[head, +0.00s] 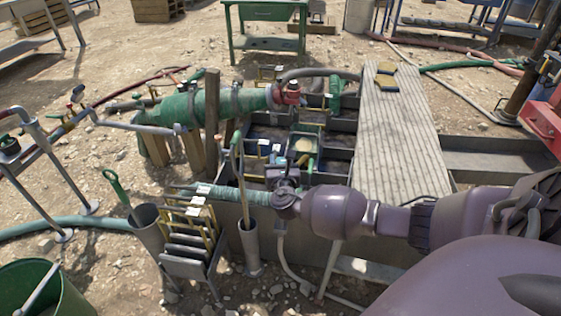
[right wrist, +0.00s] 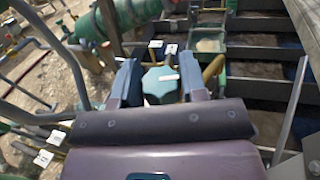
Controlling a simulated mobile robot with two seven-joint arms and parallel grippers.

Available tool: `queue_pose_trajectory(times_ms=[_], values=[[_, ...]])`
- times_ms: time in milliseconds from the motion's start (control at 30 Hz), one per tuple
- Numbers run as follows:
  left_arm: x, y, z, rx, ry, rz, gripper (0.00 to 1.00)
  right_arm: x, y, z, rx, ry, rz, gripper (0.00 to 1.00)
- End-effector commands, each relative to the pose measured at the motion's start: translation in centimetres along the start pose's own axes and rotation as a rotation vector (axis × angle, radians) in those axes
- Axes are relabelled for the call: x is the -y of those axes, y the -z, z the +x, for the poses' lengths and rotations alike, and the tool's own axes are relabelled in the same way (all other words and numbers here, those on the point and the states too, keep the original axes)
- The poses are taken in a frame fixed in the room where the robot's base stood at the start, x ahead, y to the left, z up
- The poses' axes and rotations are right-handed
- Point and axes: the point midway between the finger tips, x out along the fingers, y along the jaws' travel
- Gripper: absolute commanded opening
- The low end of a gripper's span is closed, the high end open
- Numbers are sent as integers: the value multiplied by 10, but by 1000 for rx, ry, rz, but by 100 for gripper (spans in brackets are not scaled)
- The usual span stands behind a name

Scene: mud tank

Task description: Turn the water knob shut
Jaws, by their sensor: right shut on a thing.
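The water knob (right wrist: 158,88) is a teal, many-sided knob with a small white mark on top, in the middle of the right wrist view. My right gripper (right wrist: 160,78) has one blue-grey finger on each side of it and is shut on it. In the head view my right arm comes in from the right, and the gripper (head: 284,181) is at the right end of the teal hose (head: 232,194), by the tank's front edge. There the gripper hides most of the knob. My left gripper is not in view.
The mud tank (head: 262,133) with dark compartments lies behind the gripper. A big green pipe (head: 205,106) with a red fitting (head: 288,92) is at its upper left. A ribbed plank (head: 397,150) is to the right. Racked trays (head: 185,252) and tubes holding tools stand front left.

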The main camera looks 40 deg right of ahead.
Motion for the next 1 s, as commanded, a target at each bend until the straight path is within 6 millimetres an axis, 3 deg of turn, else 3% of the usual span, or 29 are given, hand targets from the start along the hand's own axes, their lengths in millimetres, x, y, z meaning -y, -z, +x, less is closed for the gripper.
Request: queue_pose_trajectory(times_ms=[533,933,967,1000], values=[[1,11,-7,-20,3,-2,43,-1,-2,1,2,240,5,16],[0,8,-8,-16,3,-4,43,0,0,0,0,265,1,16],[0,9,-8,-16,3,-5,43,0,0,0,0,265,1,44],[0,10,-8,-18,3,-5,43,0,0,0,0,265,1,50]])
